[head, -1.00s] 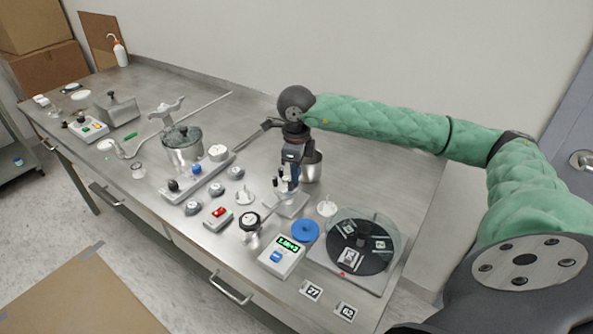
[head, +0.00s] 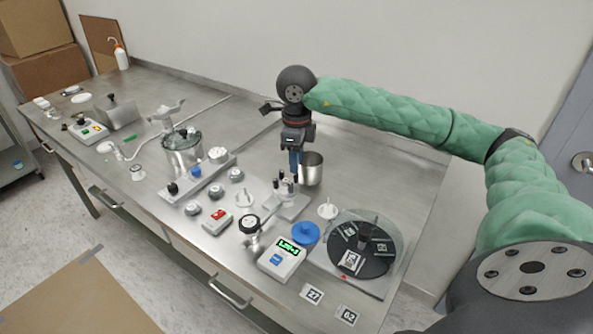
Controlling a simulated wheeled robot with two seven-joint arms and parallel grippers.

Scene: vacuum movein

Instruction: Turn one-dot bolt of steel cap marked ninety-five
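My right gripper (head: 294,172), dark with blue on its fingers, points down in the middle of the bench. Its tips are just above a small steel fixture (head: 290,205) with several dark-topped upright bolts (head: 284,184). Fingers and bolts overlap in this view, so I cannot tell whether they touch or whether the fingers are open. No number ninety-five and no dot marks on the bolts are readable here. A steel cup (head: 312,170) stands right behind the fingers. My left gripper is not in view.
A black turntable (head: 362,252) with tagged pieces, a blue knob (head: 305,233) and a green-display box (head: 281,260) stand in front. Cards 27 (head: 312,294) and 62 (head: 347,315) lie near the edge. The right rear bench is clear.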

